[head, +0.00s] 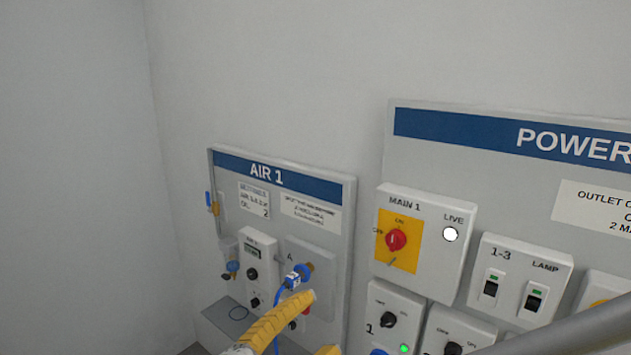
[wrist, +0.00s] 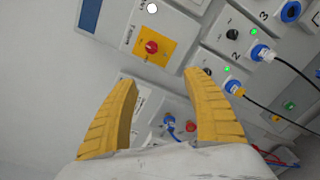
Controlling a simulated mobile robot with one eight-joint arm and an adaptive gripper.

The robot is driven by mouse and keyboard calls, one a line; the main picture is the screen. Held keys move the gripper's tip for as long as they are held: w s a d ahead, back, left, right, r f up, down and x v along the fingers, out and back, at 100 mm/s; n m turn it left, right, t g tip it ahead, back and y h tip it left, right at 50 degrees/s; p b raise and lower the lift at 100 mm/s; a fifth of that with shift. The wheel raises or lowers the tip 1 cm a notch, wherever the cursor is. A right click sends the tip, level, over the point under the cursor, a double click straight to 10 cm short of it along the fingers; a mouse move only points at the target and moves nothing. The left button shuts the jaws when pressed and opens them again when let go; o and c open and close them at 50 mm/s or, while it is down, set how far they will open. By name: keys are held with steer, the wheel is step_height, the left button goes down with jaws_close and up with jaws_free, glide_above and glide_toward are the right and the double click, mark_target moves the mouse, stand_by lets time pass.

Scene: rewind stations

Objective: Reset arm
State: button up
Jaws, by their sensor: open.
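My gripper (wrist: 160,115) has two yellow ribbed fingers, spread apart with nothing between them. In the head view one yellow finger (head: 277,322) shows at the bottom, in front of the lower part of the AIR 1 panel (head: 330,200). The wrist view looks past the fingers at the panels. There the red MAIN 1 knob (wrist: 151,47) on its yellow plate shows above the gap between the fingertips, apart from them. The rest of the arm is mostly out of view.
The POWER panel (head: 450,115) carries the MAIN 1 box (head: 437,262), with its red knob (head: 396,240), and a switch box (head: 520,250). A blue air coupling (head: 297,275) with a hose sits close to the finger. Black cables (wrist: 290,66) run from blue plugs. The left wall (head: 75,180) is bare.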

steer(key=w+d+f+m+g+y+b, duration=0.1)
steer(key=w+d+f, duration=0.1)
steer(key=d+f, duration=0.15)
steer(key=w+d+f+m+g, duration=0.1)
steer(key=w+d+f+g, duration=0.15)
steer(key=d, duration=0.25)
steer(key=s+d+f+m+g+y+b, duration=0.1)
steer(key=s+d+f+m+y+b, duration=0.2)
steer(key=d+f+m+y+b, duration=0.1)
steer(key=s+d+f+m+g+y+b, duration=0.2)
steer(key=d+f+m+y, duration=0.4)
steer(key=f+m, duration=0.5)
steer(key=shift+s+d+m+b, duration=0.3)
steer(key=shift+s+d+b, duration=0.1)
steer(key=shift+d+b, duration=0.55)
